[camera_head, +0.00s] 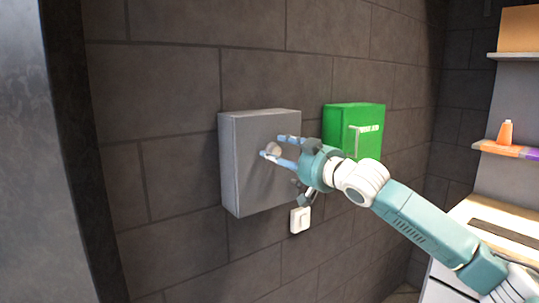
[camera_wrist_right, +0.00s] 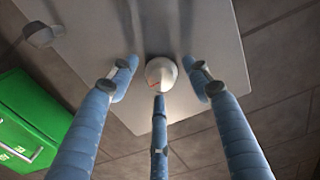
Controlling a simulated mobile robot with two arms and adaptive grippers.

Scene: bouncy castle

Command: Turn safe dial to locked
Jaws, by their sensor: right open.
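The safe is a grey box (camera_head: 246,184) fixed to the dark block wall. Its round pale dial (camera_head: 273,149) sits on the front face, partly hidden by my fingers. In the right wrist view the dial (camera_wrist_right: 161,74) is a whitish knob with a small orange mark, in the middle of the grey face (camera_wrist_right: 205,30). My right gripper (camera_head: 275,147) is open, with its blue fingers spread around the dial. In the wrist view two fingers stand apart on either side of the dial and a third reaches just below it; contact cannot be told. My left gripper is not in view.
A green box (camera_head: 340,117) with a pale handle hangs on the wall right of the safe. A white switch (camera_head: 300,220) is below the safe. Shelves with an orange bottle (camera_head: 505,132) and a white counter stand at the right. A grey panel fills the left edge.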

